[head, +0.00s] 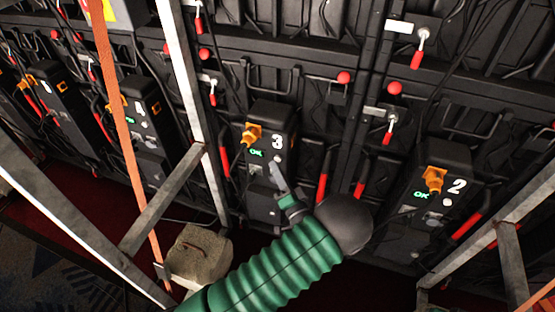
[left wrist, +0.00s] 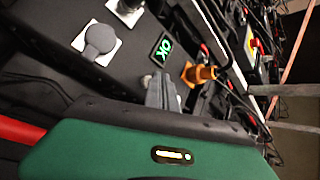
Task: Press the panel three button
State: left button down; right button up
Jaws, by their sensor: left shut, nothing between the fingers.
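Panel three (head: 283,118) is a black box marked with a white 3, in the middle of the head view. An orange connector (head: 251,133) and a green lit OK display (head: 257,153) sit on its front. A small pale round button (head: 277,154) shows right of the display. My left gripper (head: 274,168) is shut and empty, its fingertips just below the button in the picture; I cannot tell whether they touch the panel. In the left wrist view the fingers (left wrist: 161,82) point at the panel face near the OK display (left wrist: 162,48) and orange connector (left wrist: 198,73). My right gripper is out of view.
Panel two (head: 449,153) stands to the right, another numbered panel (head: 135,90) to the left. Metal struts (head: 182,75) cross the left side. Red-handled levers (head: 389,131) and cables surround the panels. A worn box (head: 198,254) sits low left.

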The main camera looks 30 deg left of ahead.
pick_arm(q)
jog(key=shift+w+a, duration=0.1)
jog(key=shift+w, duration=0.4)
dwell(0.6)
dwell(0.3)
jog(key=shift+s+p, duration=0.35)
jog(key=shift+s, duration=0.5)
jog(key=shift+s+d+p, duration=0.25)
jog(key=shift+s, duration=0.55)
jog(key=shift+s+d+p, duration=0.25)
jog(key=shift+s+p, duration=0.05)
jog(key=shift+s, duration=0.55)
jog(key=shift+s+d+p, duration=0.25)
jog(key=shift+s, duration=0.55)
